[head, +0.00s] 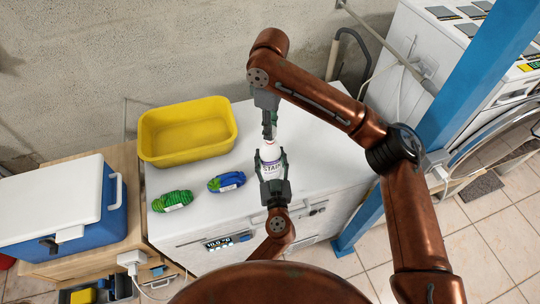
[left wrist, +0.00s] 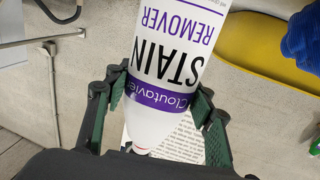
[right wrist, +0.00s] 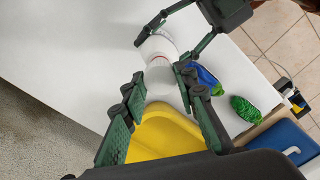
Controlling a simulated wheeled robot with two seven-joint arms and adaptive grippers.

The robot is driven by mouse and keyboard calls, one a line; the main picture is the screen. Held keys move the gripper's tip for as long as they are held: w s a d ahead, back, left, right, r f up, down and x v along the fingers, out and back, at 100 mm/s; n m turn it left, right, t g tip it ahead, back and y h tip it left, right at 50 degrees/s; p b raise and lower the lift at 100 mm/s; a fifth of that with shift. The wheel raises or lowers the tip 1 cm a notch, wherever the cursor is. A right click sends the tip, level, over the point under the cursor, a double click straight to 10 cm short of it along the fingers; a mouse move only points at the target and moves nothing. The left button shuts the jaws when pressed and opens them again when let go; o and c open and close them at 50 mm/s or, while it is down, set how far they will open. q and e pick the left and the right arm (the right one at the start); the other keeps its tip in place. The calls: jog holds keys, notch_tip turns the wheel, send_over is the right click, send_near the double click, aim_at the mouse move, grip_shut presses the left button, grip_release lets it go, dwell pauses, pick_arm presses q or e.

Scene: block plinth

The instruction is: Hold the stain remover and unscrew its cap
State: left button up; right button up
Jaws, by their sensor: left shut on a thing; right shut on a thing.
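The stain remover (head: 270,153) is a white bottle with a purple band, held upright over the white worktop. Its label also shows, upside down, in the left wrist view (left wrist: 176,62). My left gripper (head: 272,166) is shut on the bottle's body, with a finger on each side. My right gripper (head: 269,133) is above it, shut on the white cap (right wrist: 165,88). The cap also shows between its fingers in the right wrist view, with a red ring just beyond it at the bottle's neck. I cannot tell how tightly the cap sits.
A yellow tub (head: 187,146), a green bundle (head: 172,201) and a blue bundle (head: 226,182) are on the white top (head: 316,155), left of the bottle. A blue and white cooler (head: 62,200) stands further left. A blue post (head: 470,90) rises at the right.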

jog(key=shift+r, duration=0.1)
jog(key=shift+r, duration=1.9)
pick_arm(q)
jog(key=o, duration=1.3)
